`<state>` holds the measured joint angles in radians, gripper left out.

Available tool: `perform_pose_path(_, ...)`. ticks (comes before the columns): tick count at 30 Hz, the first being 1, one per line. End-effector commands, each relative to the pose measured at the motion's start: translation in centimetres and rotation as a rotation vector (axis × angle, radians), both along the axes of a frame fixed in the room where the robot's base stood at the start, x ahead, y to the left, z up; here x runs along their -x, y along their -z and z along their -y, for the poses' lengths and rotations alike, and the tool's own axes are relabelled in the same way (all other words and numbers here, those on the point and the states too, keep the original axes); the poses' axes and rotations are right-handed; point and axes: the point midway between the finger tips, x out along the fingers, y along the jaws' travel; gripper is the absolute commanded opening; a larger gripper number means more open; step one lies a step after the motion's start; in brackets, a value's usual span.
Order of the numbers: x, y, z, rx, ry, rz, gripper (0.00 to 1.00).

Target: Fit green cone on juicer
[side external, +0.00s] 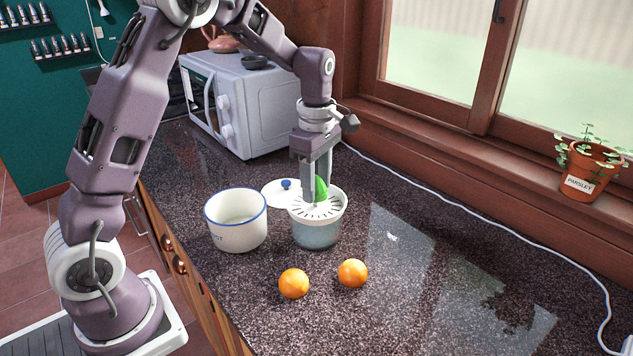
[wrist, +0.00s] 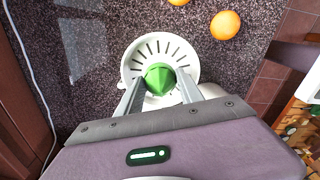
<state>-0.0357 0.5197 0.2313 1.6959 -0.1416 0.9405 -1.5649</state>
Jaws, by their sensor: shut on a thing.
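The juicer (side external: 316,234) stands on the counter with a white slotted top and a translucent lower bowl. The green cone (side external: 321,189) is at the middle of its top, partly hidden by my fingers. My gripper (side external: 317,186) points down over the juicer and is shut on the cone. In the wrist view, the cone (wrist: 159,79) sits between my two fingertips (wrist: 160,88), near the middle of the juicer's slotted white top (wrist: 137,53). I cannot tell whether the cone is fully seated.
A white blue-rimmed pot (side external: 236,232) stands close left of the juicer. A lid (side external: 273,191) lies behind. Two oranges (side external: 293,283) (side external: 352,273) lie in front. A microwave (side external: 250,105) stands at the back; a cable (side external: 480,212) runs along the window. The counter's right side is clear.

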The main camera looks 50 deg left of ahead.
Motion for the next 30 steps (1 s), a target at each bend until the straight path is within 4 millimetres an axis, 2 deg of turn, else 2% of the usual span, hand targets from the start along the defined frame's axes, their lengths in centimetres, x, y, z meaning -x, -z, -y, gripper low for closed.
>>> perform_pose_path(30,0.0,1.2,0.0,0.000,-0.001,-0.001,0.05)
